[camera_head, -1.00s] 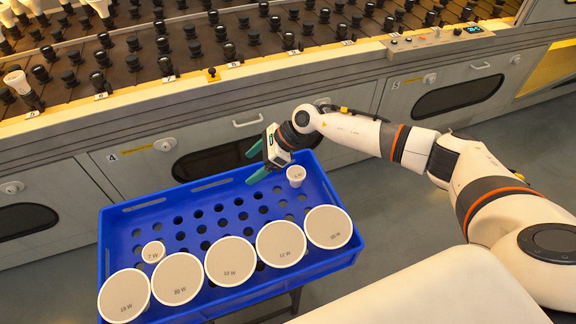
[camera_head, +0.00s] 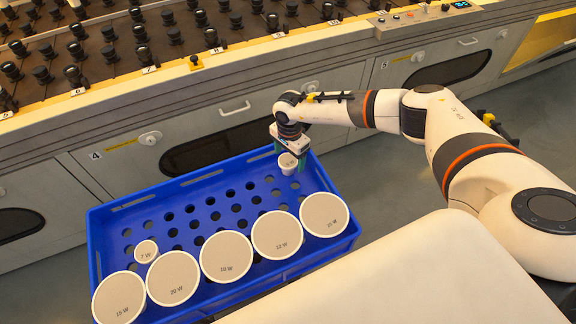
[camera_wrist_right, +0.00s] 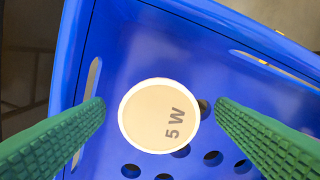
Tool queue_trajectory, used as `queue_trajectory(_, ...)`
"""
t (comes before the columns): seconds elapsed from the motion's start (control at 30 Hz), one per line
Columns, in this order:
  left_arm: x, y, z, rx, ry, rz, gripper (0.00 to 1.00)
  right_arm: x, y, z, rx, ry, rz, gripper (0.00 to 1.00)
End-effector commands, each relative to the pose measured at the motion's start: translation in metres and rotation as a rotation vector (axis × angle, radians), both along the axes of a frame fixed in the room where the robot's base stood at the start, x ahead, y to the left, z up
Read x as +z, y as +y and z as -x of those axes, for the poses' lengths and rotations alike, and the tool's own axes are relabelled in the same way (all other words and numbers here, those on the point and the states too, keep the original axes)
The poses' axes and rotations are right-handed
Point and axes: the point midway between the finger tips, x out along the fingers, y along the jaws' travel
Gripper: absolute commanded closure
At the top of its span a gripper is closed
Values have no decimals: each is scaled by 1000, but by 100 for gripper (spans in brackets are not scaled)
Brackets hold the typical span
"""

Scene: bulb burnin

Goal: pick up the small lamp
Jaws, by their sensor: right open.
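The small lamp (camera_head: 288,162) stands in the blue tray near its far right corner, its pale round top facing up. In the right wrist view the lamp (camera_wrist_right: 159,115) reads "5 W" and lies between two green fingers. My right gripper (camera_head: 290,160) is open, pointing down over the lamp, with one finger on each side. In the right wrist view, gaps show between the lamp and the fingers of the gripper (camera_wrist_right: 160,112). Another small lamp (camera_head: 146,251), marked "7 W", stands at the tray's left. My left gripper is not in view.
The blue tray (camera_head: 107,232) has a floor full of holes. Several large round lamps, including one marked 12 W (camera_head: 277,235), line its near side. Behind stands a long grey cabinet (camera_head: 250,90) topped with rows of dark sockets (camera_head: 140,52).

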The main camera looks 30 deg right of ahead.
Motion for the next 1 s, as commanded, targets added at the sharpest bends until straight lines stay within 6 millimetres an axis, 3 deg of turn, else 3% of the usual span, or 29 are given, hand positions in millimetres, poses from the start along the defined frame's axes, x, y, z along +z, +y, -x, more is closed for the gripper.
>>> queue_trajectory(0.2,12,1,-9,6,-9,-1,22,-33,2,1,0,2,0,21)
queue_trajectory(0.5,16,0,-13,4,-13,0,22,-37,2,0,0,1,-1,21)
queue_trajectory(0.8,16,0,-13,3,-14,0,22,-37,2,0,-1,0,-1,69)
queue_trajectory(1.0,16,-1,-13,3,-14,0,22,-36,2,0,-1,0,-1,70)
